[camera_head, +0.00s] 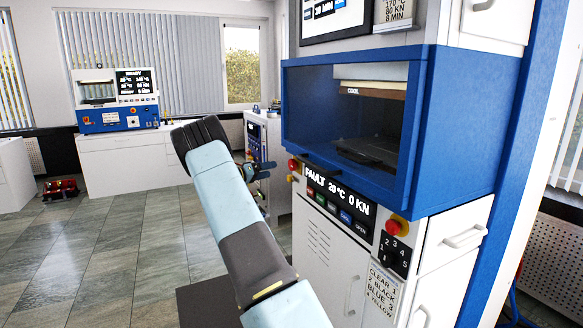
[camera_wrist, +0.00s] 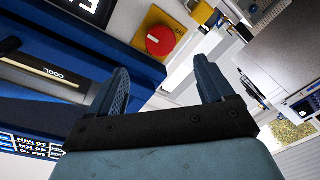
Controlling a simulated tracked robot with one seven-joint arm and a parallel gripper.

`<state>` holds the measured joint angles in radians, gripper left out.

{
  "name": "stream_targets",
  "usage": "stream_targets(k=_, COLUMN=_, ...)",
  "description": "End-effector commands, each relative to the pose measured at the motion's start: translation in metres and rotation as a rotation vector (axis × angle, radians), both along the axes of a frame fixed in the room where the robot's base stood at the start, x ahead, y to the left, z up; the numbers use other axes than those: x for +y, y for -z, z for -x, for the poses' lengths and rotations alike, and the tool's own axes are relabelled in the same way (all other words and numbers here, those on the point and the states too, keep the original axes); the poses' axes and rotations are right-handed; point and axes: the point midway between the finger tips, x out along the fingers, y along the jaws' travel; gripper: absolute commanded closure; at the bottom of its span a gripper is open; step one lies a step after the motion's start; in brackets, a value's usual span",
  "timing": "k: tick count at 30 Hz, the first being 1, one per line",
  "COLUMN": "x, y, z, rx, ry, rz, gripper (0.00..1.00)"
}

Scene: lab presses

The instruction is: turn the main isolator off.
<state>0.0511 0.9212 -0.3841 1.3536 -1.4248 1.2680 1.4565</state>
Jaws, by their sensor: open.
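A round red knob on a square yellow plate (camera_wrist: 160,41), which looks like the main isolator, shows in the wrist view beyond the fingertips. A yellow padlock (camera_wrist: 201,13) is close beside it. In the head view, a small red knob (camera_head: 292,165) shows at the left edge of the near press front, beside the fault display (camera_head: 338,193). My gripper (camera_wrist: 162,72) is open and empty, its two blue fingers apart, with the red knob ahead of the gap. It appears apart from the knob. In the head view my gripper (camera_head: 262,171) is partly hidden behind my arm.
The blue press guard (camera_head: 345,115) overhangs the panel. A second red button on yellow (camera_head: 397,227) and a numbered selector (camera_head: 392,253) are on the panel's right. Another press (camera_head: 116,112) stands on a far bench. Tiled floor at left is mostly clear.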

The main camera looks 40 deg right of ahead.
Motion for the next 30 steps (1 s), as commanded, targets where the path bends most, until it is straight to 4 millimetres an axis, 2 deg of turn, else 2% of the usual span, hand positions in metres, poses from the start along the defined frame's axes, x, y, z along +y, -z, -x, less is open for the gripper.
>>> stream_targets(k=9, x=-0.058, y=0.000, z=0.009, rx=0.000, ry=0.002, rz=-0.001, gripper=0.19)
stream_targets(k=16, x=-0.091, y=0.000, z=0.014, rx=0.001, ry=0.002, rz=-0.001, gripper=0.19)
stream_targets(k=22, x=-0.106, y=0.000, z=0.016, rx=0.001, ry=0.001, rz=-0.002, gripper=0.19)
stream_targets(k=30, x=-0.109, y=0.000, z=0.016, rx=0.001, ry=0.000, rz=-0.002, gripper=0.19)
